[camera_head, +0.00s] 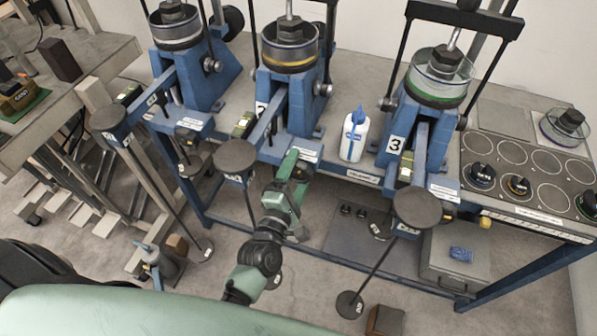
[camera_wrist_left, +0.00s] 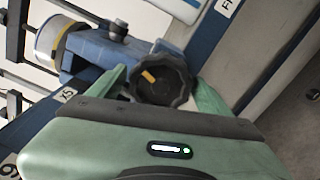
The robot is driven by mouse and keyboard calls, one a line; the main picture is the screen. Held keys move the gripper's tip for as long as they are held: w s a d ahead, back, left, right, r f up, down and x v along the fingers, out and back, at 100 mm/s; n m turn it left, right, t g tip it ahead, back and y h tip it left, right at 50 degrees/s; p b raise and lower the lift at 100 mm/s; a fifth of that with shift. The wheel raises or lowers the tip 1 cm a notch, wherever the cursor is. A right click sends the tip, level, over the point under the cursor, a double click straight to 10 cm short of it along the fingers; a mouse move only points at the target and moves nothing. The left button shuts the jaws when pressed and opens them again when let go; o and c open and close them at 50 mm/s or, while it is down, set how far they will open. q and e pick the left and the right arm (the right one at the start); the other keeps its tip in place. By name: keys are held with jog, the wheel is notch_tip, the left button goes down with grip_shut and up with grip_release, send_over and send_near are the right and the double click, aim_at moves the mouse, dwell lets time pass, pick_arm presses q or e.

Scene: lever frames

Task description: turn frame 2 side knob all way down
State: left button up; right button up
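Frame 2 (camera_head: 297,105) is the middle blue lever frame, with a yellow-banded cylinder (camera_head: 290,60) on top. Its black, lobed side knob (camera_wrist_left: 160,82) with an orange mark shows in the left wrist view; my gripper hides it in the head view. My left gripper (camera_head: 297,172) is at the front right of frame 2. In the left wrist view its two green fingers (camera_wrist_left: 162,84) stand on either side of the knob, very close to its rim. I cannot tell whether they press on it. My right gripper is not in view.
Frame 3 (camera_head: 415,130) stands to the right and another blue frame (camera_head: 190,75) to the left. A white bottle (camera_head: 354,135) stands between frames 2 and 3. Round black lever pads (camera_head: 236,156) stick out in front, one close left of my gripper. A hotplate-like panel (camera_head: 530,165) is at right.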

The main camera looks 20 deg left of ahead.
pick_arm(q)
jog(key=shift+s, duration=0.45)
jog(key=shift+s+p, duration=0.65)
jog(key=shift+s, duration=1.9)
